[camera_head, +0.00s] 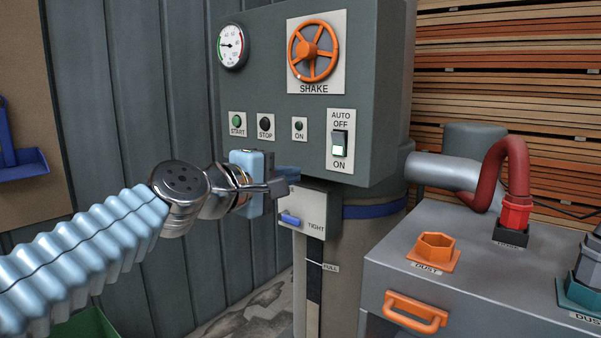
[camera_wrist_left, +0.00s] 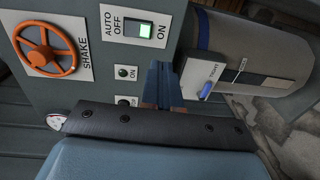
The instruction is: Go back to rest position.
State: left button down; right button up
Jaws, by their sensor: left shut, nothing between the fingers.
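My left arm comes in from the left in the head view. Its gripper (camera_head: 284,180) is shut and empty, in front of the lower edge of the grey control box (camera_head: 262,85), just above the TIGHT plate (camera_head: 303,207) with its blue lever (camera_head: 290,219). In the left wrist view the shut fingers (camera_wrist_left: 160,85) point toward the box, with the blue lever (camera_wrist_left: 206,90) to their right. I cannot tell whether the fingers touch anything. My right gripper is not in view.
The box carries an orange SHAKE wheel (camera_head: 313,49), a gauge (camera_head: 232,46), small buttons and a green-lit AUTO OFF/ON switch (camera_head: 340,144). A grey cabinet (camera_head: 465,230) with an orange handle (camera_head: 415,312) and a red hose (camera_head: 505,165) stands right. Stacked boards line the back.

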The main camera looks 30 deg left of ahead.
pick_arm(q)
jog(key=shift+s, duration=0.35)
jog(key=shift+f, duration=0.1)
